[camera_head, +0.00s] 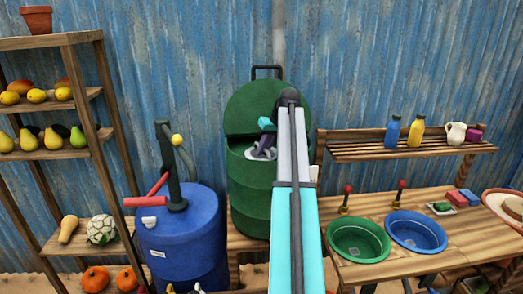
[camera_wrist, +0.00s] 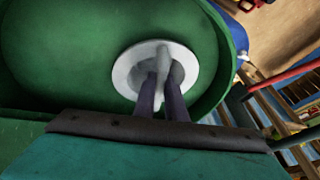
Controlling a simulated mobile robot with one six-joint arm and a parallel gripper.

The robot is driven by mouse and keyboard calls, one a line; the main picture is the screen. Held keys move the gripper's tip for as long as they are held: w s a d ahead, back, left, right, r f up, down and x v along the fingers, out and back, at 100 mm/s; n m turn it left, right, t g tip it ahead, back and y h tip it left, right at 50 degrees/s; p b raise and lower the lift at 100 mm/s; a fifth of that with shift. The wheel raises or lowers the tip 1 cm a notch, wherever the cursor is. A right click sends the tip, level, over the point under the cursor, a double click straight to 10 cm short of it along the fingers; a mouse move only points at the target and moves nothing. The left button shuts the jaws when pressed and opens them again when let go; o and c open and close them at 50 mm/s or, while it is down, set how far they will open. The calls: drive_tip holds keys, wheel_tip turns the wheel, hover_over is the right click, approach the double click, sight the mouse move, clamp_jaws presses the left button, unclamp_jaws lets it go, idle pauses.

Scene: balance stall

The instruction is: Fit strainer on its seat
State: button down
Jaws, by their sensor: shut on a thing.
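The strainer (camera_wrist: 126,75) is a pale round disc with a raised grip in its middle. In the wrist view it lies within the round green rim of the drum. My gripper (camera_wrist: 161,92) has its two dark fingers shut on that raised grip. In the head view my gripper (camera_head: 264,150) reaches into the open front of the green drum (camera_head: 250,205), and the strainer (camera_head: 252,154) shows as a pale patch around the fingers. The seat under the strainer is hidden, so I cannot tell whether the disc rests in it.
A blue barrel (camera_head: 184,245) with a black and red pump stands to the left. A wooden counter on the right holds a green basin (camera_head: 358,240) and a blue basin (camera_head: 416,232). A shelf (camera_head: 400,153) with bottles hangs above it. Fruit shelves (camera_head: 50,155) stand far left.

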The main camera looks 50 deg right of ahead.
drive_tip(key=shift+f, duration=0.25)
idle(0.5)
drive_tip(key=c, duration=1.7)
unclamp_jaws()
drive_tip(key=o, duration=0.4)
drive_tip(key=shift+o, duration=0.2)
drive_tip(key=shift+r+p, duration=1.15)
drive_tip(key=shift+r, duration=1.05)
drive_tip(key=shift+r+p, duration=1.45)
drive_tip(key=shift+r, duration=1.4)
drive_tip(key=shift+s+f, duration=0.1)
drive_tip(key=shift+s, duration=0.05)
